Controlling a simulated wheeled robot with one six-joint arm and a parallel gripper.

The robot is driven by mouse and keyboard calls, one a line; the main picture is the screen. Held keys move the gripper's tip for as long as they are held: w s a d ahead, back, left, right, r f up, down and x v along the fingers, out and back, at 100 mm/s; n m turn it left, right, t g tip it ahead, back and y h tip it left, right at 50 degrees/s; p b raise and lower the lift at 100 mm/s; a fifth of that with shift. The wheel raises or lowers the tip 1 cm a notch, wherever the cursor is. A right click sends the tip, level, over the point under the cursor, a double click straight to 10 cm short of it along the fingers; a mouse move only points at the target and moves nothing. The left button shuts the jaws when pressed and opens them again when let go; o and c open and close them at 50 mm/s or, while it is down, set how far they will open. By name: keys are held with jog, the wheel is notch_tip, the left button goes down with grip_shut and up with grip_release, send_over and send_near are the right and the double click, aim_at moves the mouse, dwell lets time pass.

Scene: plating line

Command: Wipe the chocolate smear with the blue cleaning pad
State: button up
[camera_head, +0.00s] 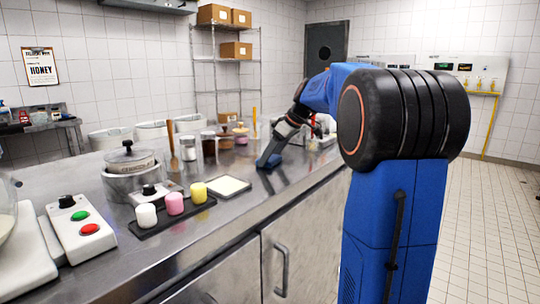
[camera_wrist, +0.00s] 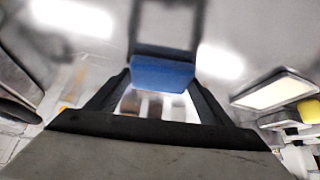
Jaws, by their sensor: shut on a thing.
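My gripper (camera_head: 274,150) is shut on the blue cleaning pad (camera_head: 266,162). The pad is at the steel counter, to the right of the white square in a dark frame; I cannot tell if it touches the surface. In the wrist view the blue pad (camera_wrist: 162,75) sits between the two dark fingers of my gripper (camera_wrist: 162,88). I cannot make out the chocolate smear in either view.
A white square in a dark frame (camera_head: 228,186) lies left of the pad. A dark tray (camera_head: 150,229) holds white, pink and yellow pieces. Bare counter surrounds the pad.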

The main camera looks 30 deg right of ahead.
jog(key=shift+w, duration=0.15)
jog(key=shift+w+a+r, duration=0.1)
jog(key=shift+w+a, duration=0.25)
jog(key=shift+w, duration=0.5)
jog(key=shift+w+a, duration=0.3)
jog(key=shift+w, duration=0.55)
jog(key=shift+w+a, duration=0.3)
jog(key=shift+w, duration=0.5)
jog(key=shift+w+a, duration=0.3)
jog(key=shift+w, duration=0.45)
jog(key=shift+w+a, duration=0.25)
jog(key=shift+w, duration=0.4)
jog(key=shift+w+a, duration=0.2)
jog(key=shift+w, duration=0.5)
jog(key=shift+w+a, duration=0.25)
jog(key=shift+w, duration=0.4)
jog(key=shift+s, duration=0.1)
jog(key=shift+s+d+f, duration=0.1)
jog(key=shift+s+d, duration=0.55)
jog(key=shift+s, duration=1.1)
jog(key=shift+s+d+f, duration=0.1)
jog(key=shift+s+d, duration=0.55)
jog(key=shift+s, duration=1.15)
jog(key=shift+s+d, duration=0.65)
jog(key=shift+s, duration=1.1)
jog(key=shift+r, duration=0.1)
